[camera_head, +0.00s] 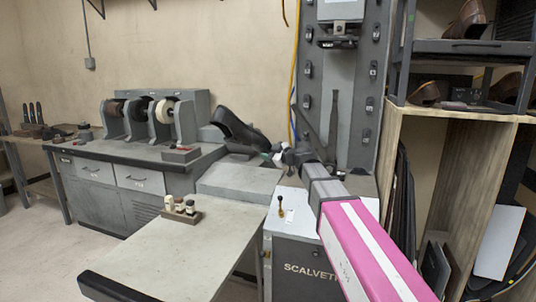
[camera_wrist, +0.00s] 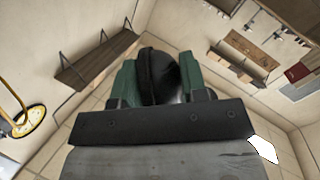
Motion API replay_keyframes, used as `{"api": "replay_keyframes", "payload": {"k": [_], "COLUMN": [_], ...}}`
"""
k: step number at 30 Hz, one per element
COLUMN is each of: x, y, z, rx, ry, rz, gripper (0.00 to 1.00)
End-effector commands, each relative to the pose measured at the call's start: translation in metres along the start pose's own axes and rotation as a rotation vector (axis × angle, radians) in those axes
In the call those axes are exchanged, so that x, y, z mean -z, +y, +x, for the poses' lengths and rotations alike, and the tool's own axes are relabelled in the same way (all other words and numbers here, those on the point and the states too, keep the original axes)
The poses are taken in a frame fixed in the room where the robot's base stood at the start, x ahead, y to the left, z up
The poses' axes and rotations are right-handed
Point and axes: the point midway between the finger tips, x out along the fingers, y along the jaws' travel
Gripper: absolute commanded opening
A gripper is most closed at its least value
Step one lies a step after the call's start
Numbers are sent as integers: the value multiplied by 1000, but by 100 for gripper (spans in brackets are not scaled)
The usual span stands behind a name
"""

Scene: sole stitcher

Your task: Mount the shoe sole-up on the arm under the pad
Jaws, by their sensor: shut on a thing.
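A black shoe (camera_head: 238,128) is held in the air left of the tall grey stitching machine (camera_head: 366,110). It is tilted, from upper left down to lower right; which way its sole faces is hard to tell. My gripper (camera_head: 268,153) is shut on its lower right end. In the wrist view the dark shoe (camera_wrist: 160,76) sits between the green fingers of my gripper (camera_wrist: 158,85), which hide part of it. The machine's narrow upright arm (camera_head: 333,122) stands below the dark pad (camera_head: 338,43), with a gap between them. The shoe is apart from both.
A pale table (camera_head: 175,250) in front bears a small block of bottles (camera_head: 181,208). A bench with grinding wheels (camera_head: 160,110) stands at the back left. Shelves with brown shoes (camera_head: 468,22) stand close to the machine's right. A yellow hose (camera_head: 294,75) runs along its left edge.

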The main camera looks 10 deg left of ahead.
Motion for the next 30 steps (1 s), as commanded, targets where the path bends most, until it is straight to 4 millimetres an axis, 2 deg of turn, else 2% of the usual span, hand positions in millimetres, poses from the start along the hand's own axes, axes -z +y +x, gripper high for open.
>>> {"api": "replay_keyframes", "payload": {"k": [5,24,30], "x": [0,0,0], "y": [0,0,0], "z": [0,0,0], "rx": [-1,-1,-1], "ry": [1,1,1], "rz": [-32,-714,-784], "gripper": [4,4,4]}}
